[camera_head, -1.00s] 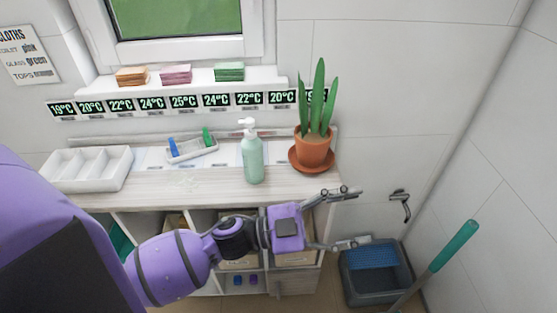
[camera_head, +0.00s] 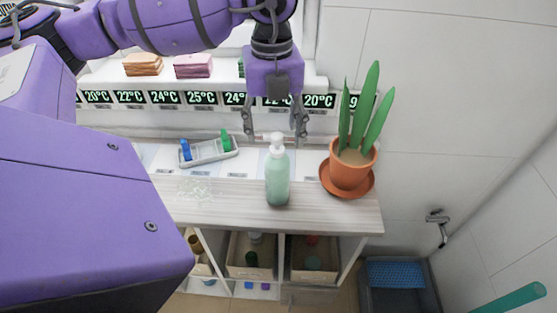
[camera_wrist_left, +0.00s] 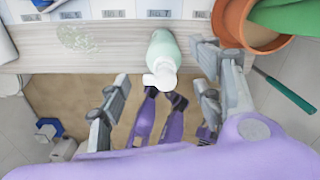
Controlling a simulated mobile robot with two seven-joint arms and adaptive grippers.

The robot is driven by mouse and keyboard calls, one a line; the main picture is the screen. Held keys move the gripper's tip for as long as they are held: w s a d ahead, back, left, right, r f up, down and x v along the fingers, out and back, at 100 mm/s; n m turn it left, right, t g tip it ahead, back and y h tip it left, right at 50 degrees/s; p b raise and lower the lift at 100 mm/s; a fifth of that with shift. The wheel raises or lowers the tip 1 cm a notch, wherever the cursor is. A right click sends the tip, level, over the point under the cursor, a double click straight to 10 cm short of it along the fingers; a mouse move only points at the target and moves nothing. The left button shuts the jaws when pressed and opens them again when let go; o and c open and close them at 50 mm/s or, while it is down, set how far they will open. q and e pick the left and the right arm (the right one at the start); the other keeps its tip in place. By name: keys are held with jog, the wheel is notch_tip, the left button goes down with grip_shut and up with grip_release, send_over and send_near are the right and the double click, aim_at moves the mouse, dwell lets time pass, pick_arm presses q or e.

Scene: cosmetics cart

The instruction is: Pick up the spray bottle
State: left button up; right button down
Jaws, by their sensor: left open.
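The spray bottle (camera_head: 278,181) is pale green with a white pump top and stands upright on the wooden counter, left of the potted plant. My left gripper (camera_head: 275,137) points down at it, open and empty, with its fingers spread on either side of the pump top in the head view. In the left wrist view the bottle (camera_wrist_left: 162,48) appears between the two open fingers, its white nozzle towards me. I cannot tell whether a finger touches it. My right gripper is not in view.
A potted plant (camera_head: 350,168) on a terracotta saucer stands close to the bottle's right. A small tray (camera_head: 208,152) with blue and green items lies to its left. Shelf cubbies with bins (camera_head: 250,262) are below. The counter (camera_head: 225,210) left of the bottle carries a pale speckled patch.

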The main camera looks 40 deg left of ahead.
aim_at(275, 148)
pick_arm(q)
notch_tip(275, 148, down, 2)
jog(key=shift+s+f, duration=0.1)
jog(key=shift+s, duration=0.05)
jog(key=f, duration=0.4)
jog(key=shift+s+d+f+p, duration=0.1)
jog(key=shift+d+f+p, duration=0.05)
jog(key=shift+d+p, duration=0.2)
jog(key=shift+f, duration=0.55)
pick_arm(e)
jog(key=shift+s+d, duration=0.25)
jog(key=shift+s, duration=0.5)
pick_arm(q)
jog(key=c, duration=1.3)
grip_shut()
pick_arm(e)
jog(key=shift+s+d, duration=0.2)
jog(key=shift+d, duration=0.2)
